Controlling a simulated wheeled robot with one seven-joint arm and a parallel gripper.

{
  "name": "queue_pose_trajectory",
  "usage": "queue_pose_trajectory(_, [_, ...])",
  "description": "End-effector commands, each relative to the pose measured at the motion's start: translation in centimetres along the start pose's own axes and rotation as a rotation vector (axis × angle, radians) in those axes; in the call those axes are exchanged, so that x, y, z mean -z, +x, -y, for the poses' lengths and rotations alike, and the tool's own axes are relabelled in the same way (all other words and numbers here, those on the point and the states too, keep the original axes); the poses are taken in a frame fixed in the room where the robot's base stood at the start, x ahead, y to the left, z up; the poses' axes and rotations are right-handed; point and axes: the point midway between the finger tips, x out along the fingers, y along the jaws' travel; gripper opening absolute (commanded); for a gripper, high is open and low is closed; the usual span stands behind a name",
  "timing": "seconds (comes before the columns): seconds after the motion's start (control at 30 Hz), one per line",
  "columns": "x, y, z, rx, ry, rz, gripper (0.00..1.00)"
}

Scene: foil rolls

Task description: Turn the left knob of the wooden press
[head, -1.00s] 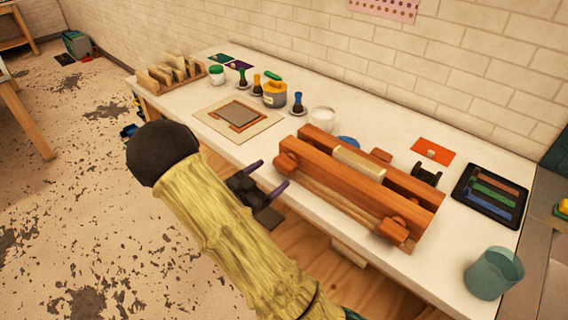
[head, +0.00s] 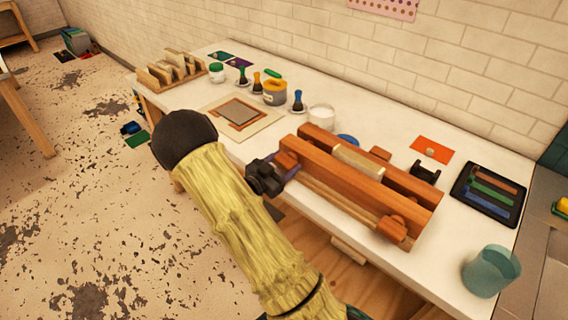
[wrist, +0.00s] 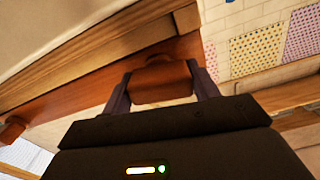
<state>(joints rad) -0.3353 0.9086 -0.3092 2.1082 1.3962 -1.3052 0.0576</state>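The wooden press (head: 335,180) is a reddish-brown frame with a pale roller, lying along the front of the white table. Its left knob (head: 287,160) is a small wooden block at the press's near left end. My gripper (head: 282,165) is at this knob, its dark fingers pointing toward the press. In the wrist view the left knob (wrist: 162,82) sits between the two purple-grey fingers of my gripper (wrist: 161,70). The fingers stand apart on either side of it; contact is not clear. The right knob (head: 392,228) is at the press's other end.
A framed plate (head: 238,112), a white jar (head: 321,117) and stampers stand behind and left of the press. A black ink tray (head: 488,195) and a teal cup (head: 491,271) are on the right. A brick wall bounds the table's back.

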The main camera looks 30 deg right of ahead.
Motion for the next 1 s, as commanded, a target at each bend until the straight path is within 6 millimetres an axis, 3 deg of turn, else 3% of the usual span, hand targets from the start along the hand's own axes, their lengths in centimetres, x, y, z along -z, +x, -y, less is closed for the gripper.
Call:
queue_pose_trajectory(0.6, [0.0,-0.06,0.04,0.001,0.087,0.0,0.37])
queue_pose_trajectory(0.63, [0.0,-0.06,0.04,0.001,0.087,0.0,0.66])
queue_pose_trajectory(0.7, [0.0,-0.06,0.04,0.001,0.087,0.0,0.8])
queue_pose_trajectory(1.0, [-0.01,-0.08,0.02,0.0,0.087,0.0,0.82])
